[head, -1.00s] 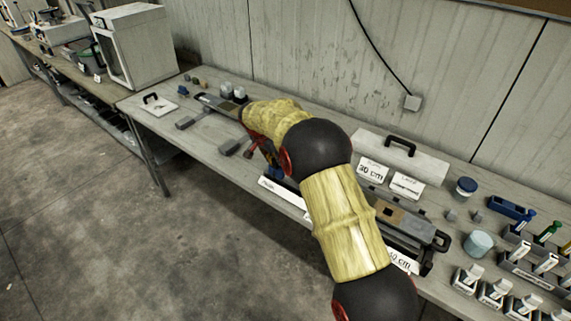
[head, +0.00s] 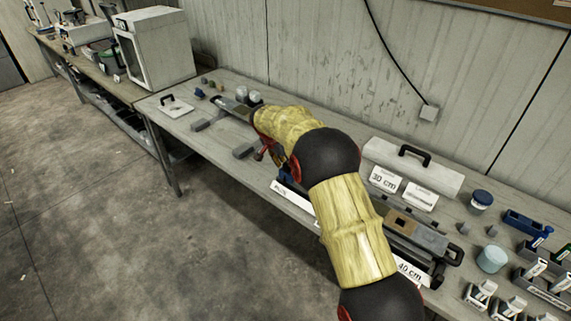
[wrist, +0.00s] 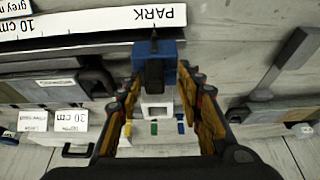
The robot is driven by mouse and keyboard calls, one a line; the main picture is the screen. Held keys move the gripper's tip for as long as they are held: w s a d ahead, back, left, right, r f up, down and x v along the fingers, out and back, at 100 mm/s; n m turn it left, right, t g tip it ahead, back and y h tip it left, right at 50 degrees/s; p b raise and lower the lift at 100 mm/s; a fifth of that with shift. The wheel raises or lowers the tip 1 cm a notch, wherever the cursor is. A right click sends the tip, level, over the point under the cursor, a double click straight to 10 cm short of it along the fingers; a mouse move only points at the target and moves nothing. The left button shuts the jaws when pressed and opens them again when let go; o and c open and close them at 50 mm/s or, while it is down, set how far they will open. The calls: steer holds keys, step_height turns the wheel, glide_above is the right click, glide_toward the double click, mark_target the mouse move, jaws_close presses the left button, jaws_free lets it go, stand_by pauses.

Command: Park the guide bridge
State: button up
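The guide bridge appears to be the blue block with a black upright grip (wrist: 155,68), seen in the wrist view just below the white PARK strip (wrist: 155,15). My gripper (wrist: 160,88) has its two yellow-padded fingers apart, one on each side of the lower part of the blue block. I see no clear contact between the pads and the block. In the head view the bridge is mostly behind my arm; the white label strip (head: 290,194) shows along the bench's front edge. My gripper's red finger parts (head: 262,151) show left of the arm.
Grey blocks (head: 201,125) lie on the left. The floor in front is clear.

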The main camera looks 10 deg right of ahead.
steer(key=v, duration=1.2)
stand_by(0.4)
